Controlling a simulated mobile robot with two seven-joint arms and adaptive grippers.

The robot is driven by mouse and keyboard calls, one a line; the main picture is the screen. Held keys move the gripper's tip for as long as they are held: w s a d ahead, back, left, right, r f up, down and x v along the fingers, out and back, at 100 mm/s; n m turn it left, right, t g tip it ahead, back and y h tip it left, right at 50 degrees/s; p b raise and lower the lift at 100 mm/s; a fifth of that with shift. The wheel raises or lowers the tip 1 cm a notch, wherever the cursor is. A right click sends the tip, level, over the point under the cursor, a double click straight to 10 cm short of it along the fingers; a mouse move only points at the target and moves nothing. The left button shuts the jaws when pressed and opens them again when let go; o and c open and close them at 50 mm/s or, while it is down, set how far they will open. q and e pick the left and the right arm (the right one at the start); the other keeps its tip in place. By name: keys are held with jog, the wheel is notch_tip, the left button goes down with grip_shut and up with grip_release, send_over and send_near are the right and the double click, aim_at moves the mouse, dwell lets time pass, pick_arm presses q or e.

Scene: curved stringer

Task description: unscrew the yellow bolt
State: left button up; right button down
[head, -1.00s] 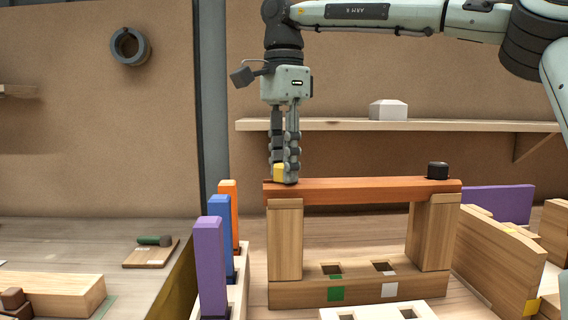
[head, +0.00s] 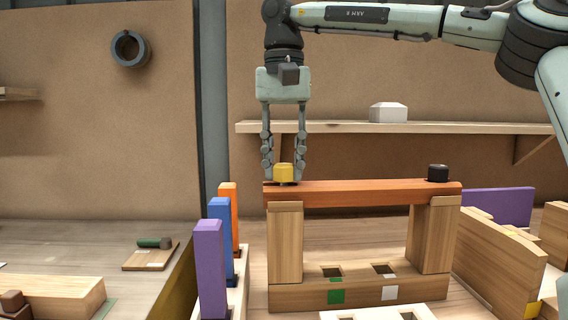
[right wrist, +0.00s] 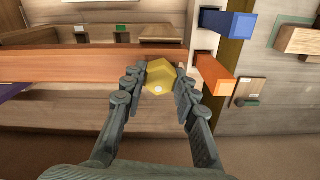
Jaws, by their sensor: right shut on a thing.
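The yellow bolt (head: 284,172) stands at the left end of a reddish wooden beam (head: 360,189), its head above the beam with a little of the shank showing below it. My right gripper (head: 284,176) points straight down over it, one finger on each side, shut on the bolt head. In the right wrist view the hexagonal yellow head (right wrist: 160,77) sits between the two fingertips (right wrist: 160,80). A black bolt (head: 438,172) stands at the beam's right end. My left gripper is not in view.
The beam rests on two wooden posts (head: 286,240) above a base with square holes. Purple, blue and orange blocks (head: 210,268) stand upright at left. A shelf (head: 330,127) with a white box (head: 388,112) is behind. A purple panel (head: 498,206) is at right.

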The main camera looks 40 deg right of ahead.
jog(key=shift+r, duration=0.1)
jog(key=shift+n, duration=0.3)
jog(key=n, duration=0.5)
jog(key=shift+r+n, duration=0.1)
jog(key=shift+n, duration=0.3)
jog(key=c, duration=1.1)
grip_release()
notch_tip(320, 180, up, 8)
jog(key=shift+f, duration=0.25)
